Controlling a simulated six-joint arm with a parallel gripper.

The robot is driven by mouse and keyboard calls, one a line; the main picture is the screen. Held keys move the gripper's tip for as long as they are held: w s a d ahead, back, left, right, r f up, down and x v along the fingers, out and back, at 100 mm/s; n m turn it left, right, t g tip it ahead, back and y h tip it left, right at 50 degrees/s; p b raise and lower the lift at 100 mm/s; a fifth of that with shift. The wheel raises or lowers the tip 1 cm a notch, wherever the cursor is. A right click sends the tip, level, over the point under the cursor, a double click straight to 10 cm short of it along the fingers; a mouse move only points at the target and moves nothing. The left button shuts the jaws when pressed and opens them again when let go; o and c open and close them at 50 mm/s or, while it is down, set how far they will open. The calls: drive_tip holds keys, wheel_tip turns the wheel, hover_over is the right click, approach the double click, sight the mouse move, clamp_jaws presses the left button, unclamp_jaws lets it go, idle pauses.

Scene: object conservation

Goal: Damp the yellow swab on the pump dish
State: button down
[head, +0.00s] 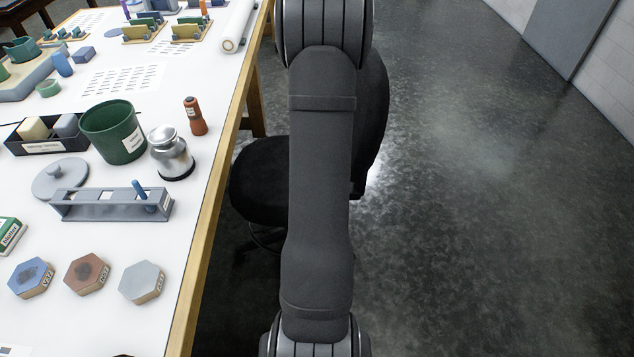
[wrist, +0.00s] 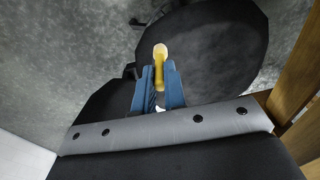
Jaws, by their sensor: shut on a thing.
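In the wrist view my gripper (wrist: 158,82) has blue fingers shut on the yellow swab (wrist: 161,69). The swab's pale rounded tip sticks out beyond the fingertips, above the floor and a black chair seat. In the head view the gripper and swab are not visible. The silver metal pump dish (head: 171,157), a round can with a narrower top, stands on the white table to the right of a green bin. The gripper is apart from it.
A grey rack (head: 95,211) with a blue stick (head: 140,189) stands in front of the dish. Nearby are a green bin (head: 113,132), a brown bottle (head: 195,117), a grey lid (head: 60,177) and hexagonal blocks (head: 87,272). A black chair (head: 258,185) is beside the table's wooden edge (head: 214,195).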

drive_tip(key=a+r+t, duration=0.1)
drive_tip(key=a+r, duration=1.9)
drive_tip(key=a, duration=0.1)
drive_tip(key=s+a+r+t+y, duration=0.1)
drive_tip(key=s+a+r, duration=0.4)
drive_tip(key=a+r, duration=0.3)
drive_tip(key=s+a+r, duration=0.5)
drive_tip(key=s+r, duration=0.1)
drive_tip(key=r, duration=0.4)
drive_tip(key=shift+s+d+f+x, duration=0.1)
drive_tip(key=shift+s+x, duration=0.1)
drive_tip(key=shift+x, duration=0.8)
drive_tip(key=shift+s+d+f+x, duration=0.1)
drive_tip(key=shift+s+x, duration=0.15)
drive_tip(key=shift+x, duration=0.8)
drive_tip(key=shift+s+d+x, duration=0.1)
drive_tip(key=shift+s+x, duration=0.1)
drive_tip(key=shift+x, duration=0.8)
drive_tip(key=shift+f, duration=1.05)
drive_tip(key=shift+r, duration=0.15)
wheel_tip(320, 180, up, 7)
